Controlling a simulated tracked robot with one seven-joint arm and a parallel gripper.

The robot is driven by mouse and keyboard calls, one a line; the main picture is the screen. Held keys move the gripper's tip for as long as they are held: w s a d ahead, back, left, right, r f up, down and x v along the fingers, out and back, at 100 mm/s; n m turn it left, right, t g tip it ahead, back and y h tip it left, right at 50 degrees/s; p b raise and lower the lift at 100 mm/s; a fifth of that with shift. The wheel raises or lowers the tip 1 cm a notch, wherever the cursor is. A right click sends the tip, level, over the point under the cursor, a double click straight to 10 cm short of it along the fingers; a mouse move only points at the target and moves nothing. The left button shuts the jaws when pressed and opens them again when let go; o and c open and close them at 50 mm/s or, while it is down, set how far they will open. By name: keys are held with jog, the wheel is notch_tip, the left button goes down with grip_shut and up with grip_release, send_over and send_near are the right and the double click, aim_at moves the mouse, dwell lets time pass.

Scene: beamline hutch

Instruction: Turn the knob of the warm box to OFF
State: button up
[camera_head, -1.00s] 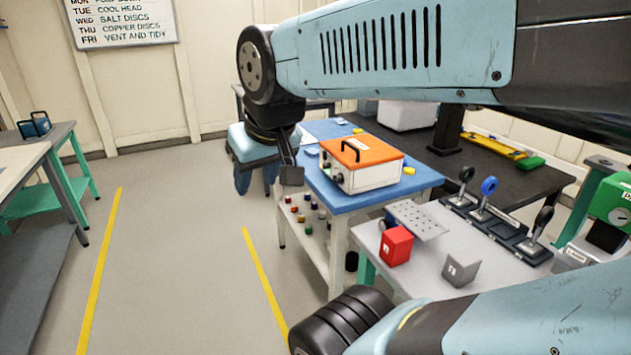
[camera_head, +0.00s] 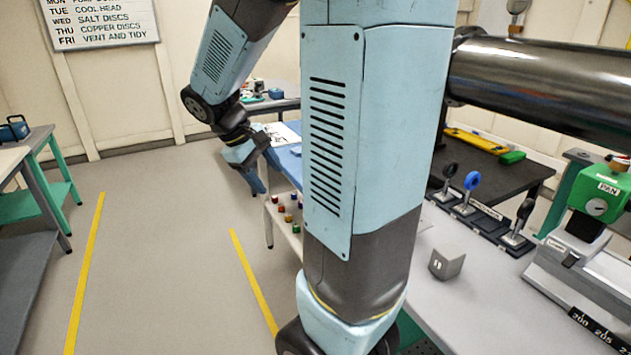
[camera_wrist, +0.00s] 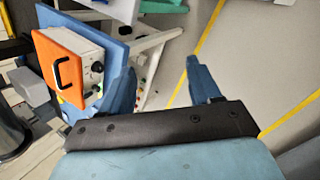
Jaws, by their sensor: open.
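The warm box (camera_wrist: 60,66) shows in the wrist view at the left, with an orange top, a black handle and a pale front panel. A dark knob (camera_wrist: 97,68) is on that panel, facing my gripper's side; its pointer and labels are too small to read. My gripper (camera_wrist: 160,72) is open and empty, to the right of the box in the wrist view. Its left finger is near the panel in the picture, but I see no contact. In the head view my arm hides the box.
The box stands on a blue-topped bench (camera_wrist: 115,52). Small coloured items (camera_head: 288,212) lie on its lower shelf. A grey cube (camera_head: 447,261) and lens holders (camera_head: 470,190) stand on the nearer table at right. The floor (camera_head: 160,230) at left is clear.

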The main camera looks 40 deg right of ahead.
jog(key=w+d+f+n+g+h, duration=0.3)
jog(key=w+d+f+n+h, duration=0.75)
jog(key=w+d+f, duration=0.6)
jog(key=shift+m+h, duration=0.65)
jog(key=shift+h, duration=0.3)
jog(key=x, duration=0.4)
jog(key=f+x, duration=0.1)
jog(key=x, duration=0.7)
jog(key=shift+a+f, duration=0.1)
jog(key=shift+f, duration=0.25)
jog(key=c, duration=1)
jog(key=shift+c, duration=0.2)
